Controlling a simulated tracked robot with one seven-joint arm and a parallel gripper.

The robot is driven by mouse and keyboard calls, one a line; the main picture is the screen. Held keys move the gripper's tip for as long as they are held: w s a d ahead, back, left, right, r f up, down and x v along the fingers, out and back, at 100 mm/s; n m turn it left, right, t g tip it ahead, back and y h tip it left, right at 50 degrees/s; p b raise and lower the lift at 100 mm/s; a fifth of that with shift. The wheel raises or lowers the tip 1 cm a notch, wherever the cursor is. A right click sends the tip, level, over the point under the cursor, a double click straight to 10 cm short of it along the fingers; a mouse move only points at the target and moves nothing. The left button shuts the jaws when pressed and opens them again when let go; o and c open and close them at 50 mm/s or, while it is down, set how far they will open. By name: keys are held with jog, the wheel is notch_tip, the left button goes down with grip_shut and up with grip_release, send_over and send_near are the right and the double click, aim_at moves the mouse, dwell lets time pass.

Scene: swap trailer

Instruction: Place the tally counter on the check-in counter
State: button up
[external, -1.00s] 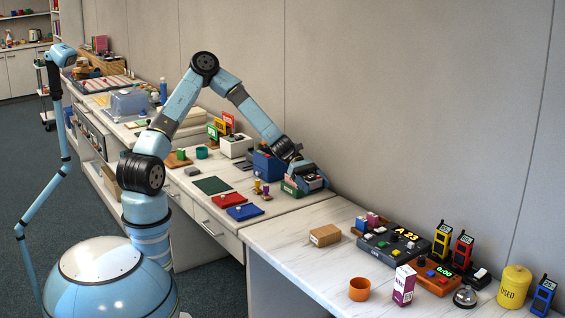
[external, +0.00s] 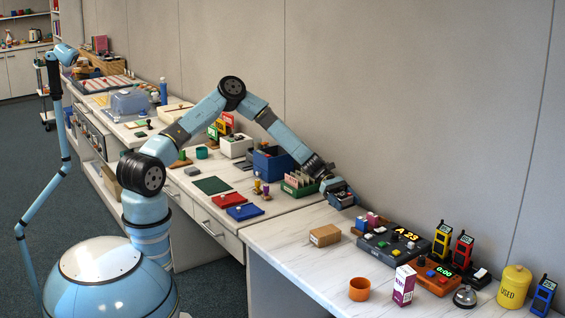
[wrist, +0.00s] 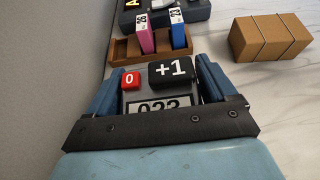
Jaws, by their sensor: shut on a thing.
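The tally counter (wrist: 143,84) is grey with a red "0" button, a black "+1" button and a number window, seen close in the wrist view. My gripper (wrist: 158,90) is shut on it, with a blue finger on each side. In the external view my gripper (external: 338,191) is over the far left part of the white marbled counter (external: 290,248), near the wall. I cannot tell how high the tally counter is above the surface. Its lower part is hidden by my gripper.
A wooden rack with a pink and a blue block (wrist: 148,42) lies just ahead, beside a dark scoreboard console (external: 392,244). A tied cardboard box (external: 324,235) is to the right in the wrist view. Counter's front left is clear.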

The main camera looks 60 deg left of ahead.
aim_at(347, 217)
jog(key=shift+w+d+f, duration=0.25)
jog(key=shift+w+f, duration=0.4)
jog(key=shift+f, duration=1.6)
jog(key=o, duration=1.2)
